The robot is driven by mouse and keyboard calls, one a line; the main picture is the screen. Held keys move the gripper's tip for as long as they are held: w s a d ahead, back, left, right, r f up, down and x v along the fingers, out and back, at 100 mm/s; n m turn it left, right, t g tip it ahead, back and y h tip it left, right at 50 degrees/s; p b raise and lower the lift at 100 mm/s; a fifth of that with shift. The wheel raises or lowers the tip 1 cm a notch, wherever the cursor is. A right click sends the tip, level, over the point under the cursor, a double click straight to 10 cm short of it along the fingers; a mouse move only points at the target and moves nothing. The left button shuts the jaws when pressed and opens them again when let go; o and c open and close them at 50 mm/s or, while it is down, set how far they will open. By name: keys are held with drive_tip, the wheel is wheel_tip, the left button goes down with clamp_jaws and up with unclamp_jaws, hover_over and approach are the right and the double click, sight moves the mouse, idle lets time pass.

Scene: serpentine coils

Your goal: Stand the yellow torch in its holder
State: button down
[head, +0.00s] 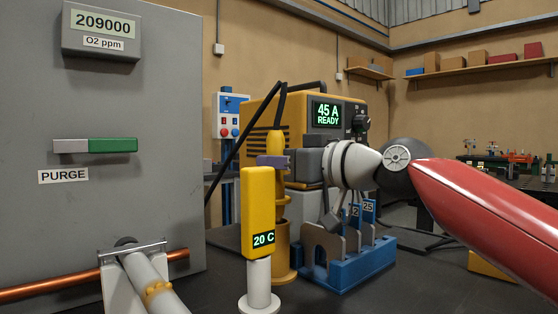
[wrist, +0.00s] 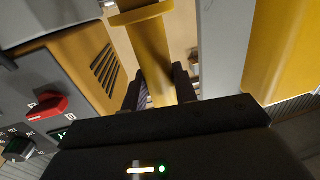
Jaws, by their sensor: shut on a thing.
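The yellow torch (head: 280,143) is upright in the head view, with a black cable rising from its top. My gripper (head: 273,162) reaches in from the right and is shut on the torch's body. In the wrist view the yellow torch (wrist: 152,62) runs between the two dark fingers of my gripper (wrist: 160,92). The yellow cylindrical holder (head: 282,252) stands on the table directly below the torch. The yellow meter in front hides part of both, so I cannot tell whether the torch's lower end is inside the holder or just above it.
The yellow meter reading 20 C (head: 258,210) stands on a white post close in front. A yellow power unit (head: 262,110) is behind. A blue rack (head: 350,268) with grey plates is to the right. A grey cabinet (head: 100,200) and copper pipe (head: 50,290) are left.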

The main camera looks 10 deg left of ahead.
sight(279, 198)
drive_tip(key=shift+f+b, duration=1.05)
drive_tip(key=shift+f, duration=0.55)
drive_tip(key=c, duration=1)
unclamp_jaws()
